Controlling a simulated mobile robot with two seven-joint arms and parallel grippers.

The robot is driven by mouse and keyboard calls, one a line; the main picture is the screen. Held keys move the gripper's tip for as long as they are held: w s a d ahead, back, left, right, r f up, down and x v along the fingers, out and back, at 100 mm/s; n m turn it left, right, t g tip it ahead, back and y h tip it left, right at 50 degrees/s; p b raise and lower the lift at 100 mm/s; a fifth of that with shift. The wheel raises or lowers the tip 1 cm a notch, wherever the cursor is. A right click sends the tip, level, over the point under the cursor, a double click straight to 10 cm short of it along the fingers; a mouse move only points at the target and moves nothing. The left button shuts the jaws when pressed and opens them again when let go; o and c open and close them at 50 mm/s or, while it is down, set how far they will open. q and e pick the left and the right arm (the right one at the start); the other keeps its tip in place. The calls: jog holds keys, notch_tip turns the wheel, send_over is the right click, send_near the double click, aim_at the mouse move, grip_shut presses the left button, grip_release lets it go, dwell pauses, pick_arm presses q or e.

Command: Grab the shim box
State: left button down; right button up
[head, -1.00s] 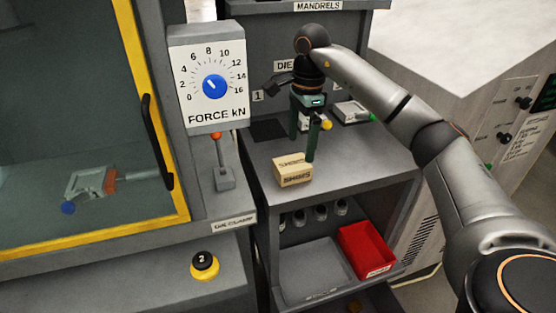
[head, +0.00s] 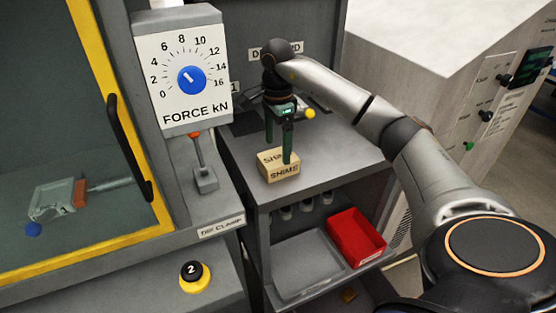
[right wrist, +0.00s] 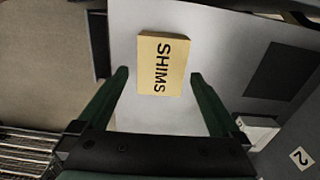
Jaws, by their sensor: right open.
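The shim box (head: 279,168) is a small tan box marked SHIMS on its top and front. It sits on the grey shelf top near its front edge. My right gripper (head: 278,154) is open and points down just above and behind the box; one finger overlaps the box in the head view. In the right wrist view the shim box (right wrist: 162,64) lies ahead of and between the two spread green fingers (right wrist: 158,82), not touching either. My left gripper is not in view.
A red bin (head: 355,238) and a grey tray (head: 305,262) stand on the lower shelf. A lever with an orange tip (head: 203,170) stands left of the box. A force dial panel (head: 184,75) rises behind it. The shelf top right of the box is clear.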

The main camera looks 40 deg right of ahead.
aim_at(278, 156)
notch_tip(278, 156, down, 4)
jog(key=shift+d+f, duration=0.1)
jog(key=shift+d, duration=0.05)
jog(key=shift+c, duration=0.4)
jog(key=c, duration=1.3)
jog(key=shift+w, duration=0.1)
